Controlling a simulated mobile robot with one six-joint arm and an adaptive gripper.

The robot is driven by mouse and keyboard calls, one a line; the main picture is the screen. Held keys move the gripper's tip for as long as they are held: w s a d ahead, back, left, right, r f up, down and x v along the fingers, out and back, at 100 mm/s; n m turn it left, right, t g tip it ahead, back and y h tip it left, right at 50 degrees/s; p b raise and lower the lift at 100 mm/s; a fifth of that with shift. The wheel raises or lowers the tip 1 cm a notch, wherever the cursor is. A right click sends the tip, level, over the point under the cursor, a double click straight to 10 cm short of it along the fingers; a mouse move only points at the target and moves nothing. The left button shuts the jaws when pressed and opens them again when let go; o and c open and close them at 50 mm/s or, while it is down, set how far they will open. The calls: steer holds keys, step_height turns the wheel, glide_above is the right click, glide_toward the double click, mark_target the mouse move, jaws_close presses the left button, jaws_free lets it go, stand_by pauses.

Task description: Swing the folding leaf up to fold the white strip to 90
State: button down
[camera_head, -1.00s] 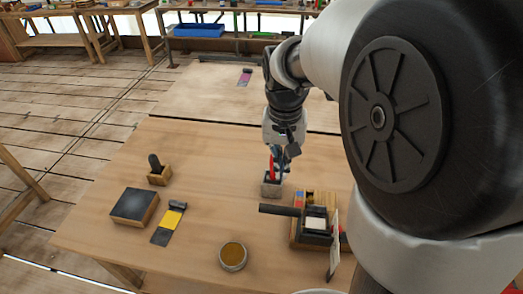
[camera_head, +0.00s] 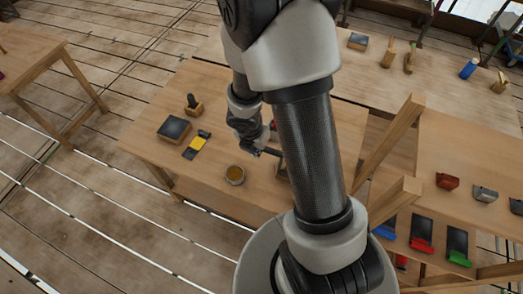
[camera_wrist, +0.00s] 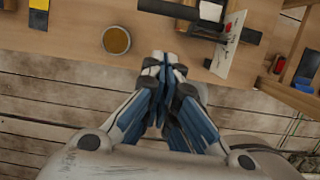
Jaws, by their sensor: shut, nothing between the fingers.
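The folding device shows at the top right of the wrist view, with a dark bar (camera_wrist: 158,7) reaching left. A pale upright card or plate (camera_wrist: 226,50) with a red mark stands at its front edge. I cannot tell the white strip apart from it here, nor the leaf's angle. My gripper (camera_wrist: 165,60) is shut and empty, left of and in front of the device, apart from it. In the head view my arm hides most of the device; only part of its dark bar (camera_head: 271,151) and wooden base (camera_head: 281,173) show.
A round tin (camera_wrist: 116,40) stands left of my gripper, near the table's front edge. Farther left are a yellow and black piece (camera_head: 195,148), a dark-topped block (camera_head: 174,129) and a small wooden holder (camera_head: 193,106). A wooden rack (camera_head: 410,215) with coloured items stands right.

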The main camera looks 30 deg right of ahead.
steer(key=w+d+b+x, duration=0.1)
steer(key=b+x, duration=0.5)
steer(key=x, duration=0.7)
steer(key=shift+w+d+r+b, duration=0.25)
steer(key=shift+d+r+b, duration=0.05)
steer(key=shift+d, duration=0.05)
